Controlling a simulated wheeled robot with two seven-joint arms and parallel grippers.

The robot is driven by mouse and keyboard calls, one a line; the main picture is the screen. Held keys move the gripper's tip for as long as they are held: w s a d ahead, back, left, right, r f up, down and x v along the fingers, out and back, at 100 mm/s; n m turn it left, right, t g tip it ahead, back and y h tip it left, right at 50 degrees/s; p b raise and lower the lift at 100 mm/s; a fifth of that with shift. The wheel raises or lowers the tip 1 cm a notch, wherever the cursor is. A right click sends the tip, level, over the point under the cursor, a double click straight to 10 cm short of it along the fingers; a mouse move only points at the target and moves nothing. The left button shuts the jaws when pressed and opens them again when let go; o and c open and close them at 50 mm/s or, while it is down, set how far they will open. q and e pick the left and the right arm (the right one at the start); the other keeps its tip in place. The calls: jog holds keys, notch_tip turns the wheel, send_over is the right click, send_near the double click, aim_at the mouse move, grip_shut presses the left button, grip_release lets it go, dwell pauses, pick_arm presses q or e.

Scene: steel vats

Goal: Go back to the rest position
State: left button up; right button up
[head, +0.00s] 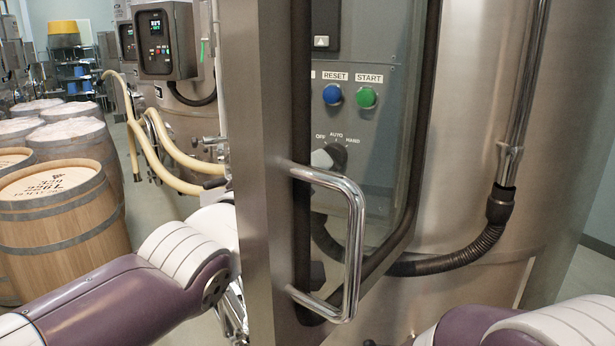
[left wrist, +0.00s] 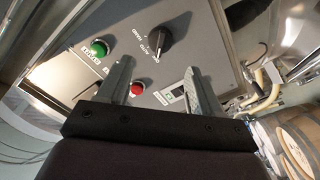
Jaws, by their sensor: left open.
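My left arm comes in from the left in the head view and passes behind the steel-framed glass door (head: 266,170). My left gripper is hidden there by the door. In the left wrist view my left gripper (left wrist: 158,68) is open and empty, its two fingers in front of the grey control panel (left wrist: 205,60). The panel's selector knob (left wrist: 174,42), green button (left wrist: 99,48) and red button (left wrist: 136,88) show around the fingers. Any touch with the panel cannot be told. My right arm shows at the lower right of the head view; its gripper is out of view.
A chrome door handle (head: 353,240) sticks out towards me. Through the glass show the selector (head: 328,156), a blue button (head: 332,94) and a green button (head: 366,97). A black hose (head: 440,265) runs along the vat. Wooden barrels (head: 62,225) stand at the left.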

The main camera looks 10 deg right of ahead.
pick_arm(q)
jog(key=shift+w+d, duration=0.15)
jog(key=s+a+f+m+g+y, duration=0.1)
jog(key=a+f+m+g+y, duration=0.3)
jog(key=f, duration=0.9)
jog(key=s+a+f+m+g+y, duration=0.1)
jog(key=a+f+g+y, duration=0.15)
jog(key=a+f, duration=0.75)
jog(key=s+a+f+n+g+y, duration=0.1)
jog(key=s+a+f+g+y, duration=0.1)
jog(key=s+a+f, duration=0.3)
jog(key=s+a+f+n+g+y, duration=0.2)
jog(key=s+a+f+g, duration=0.2)
jog(key=f, duration=0.9)
jog(key=s+a, duration=0.2)
jog(key=a, duration=0.2)
jog(key=shift+s+a+f, duration=0.2)
jog(key=shift+s, duration=0.05)
jog(key=shift+y, duration=0.25)
